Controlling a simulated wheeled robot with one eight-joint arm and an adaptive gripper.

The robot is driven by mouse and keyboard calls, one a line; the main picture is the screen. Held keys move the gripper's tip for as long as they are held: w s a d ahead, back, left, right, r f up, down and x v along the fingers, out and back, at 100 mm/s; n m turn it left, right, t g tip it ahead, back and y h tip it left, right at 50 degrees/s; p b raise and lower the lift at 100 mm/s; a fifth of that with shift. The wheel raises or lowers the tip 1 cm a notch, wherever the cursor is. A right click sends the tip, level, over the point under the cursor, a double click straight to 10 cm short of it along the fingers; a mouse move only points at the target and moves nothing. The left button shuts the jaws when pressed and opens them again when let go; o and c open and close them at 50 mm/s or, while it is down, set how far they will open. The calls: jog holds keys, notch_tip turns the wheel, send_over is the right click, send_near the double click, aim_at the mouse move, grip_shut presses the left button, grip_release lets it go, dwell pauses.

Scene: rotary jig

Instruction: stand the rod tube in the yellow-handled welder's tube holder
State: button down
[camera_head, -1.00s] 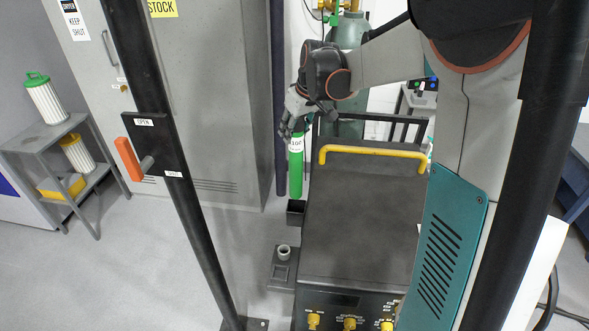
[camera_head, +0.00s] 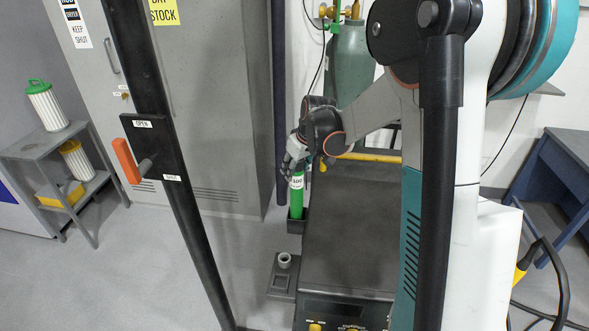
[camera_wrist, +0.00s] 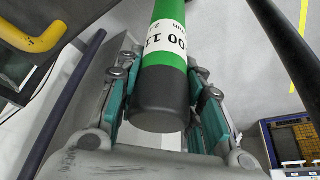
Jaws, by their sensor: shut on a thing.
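The rod tube (camera_head: 297,200) is green with a white label and stands nearly upright in my gripper (camera_head: 298,166). In the wrist view my gripper (camera_wrist: 163,80) is shut around the rod tube (camera_wrist: 170,60), near its black-capped end. The welder (camera_head: 345,235) is a dark cabinet with a yellow handle (camera_head: 372,157), partly hidden behind my arm; the handle also shows in the wrist view (camera_wrist: 40,35).
A grey cup-like fitting (camera_head: 284,260) sits on a dark plate low beside the welder. A green gas cylinder (camera_head: 350,65) stands behind. A black post with an orange lever (camera_head: 130,160) stands at left. A grey cabinet (camera_head: 205,110) is behind it. Floor between is clear.

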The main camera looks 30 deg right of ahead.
jog(key=c, duration=1.1)
grip_release()
jog(key=p+v, duration=0.2)
jog(key=v, duration=1)
jog(key=shift+r, duration=0.15)
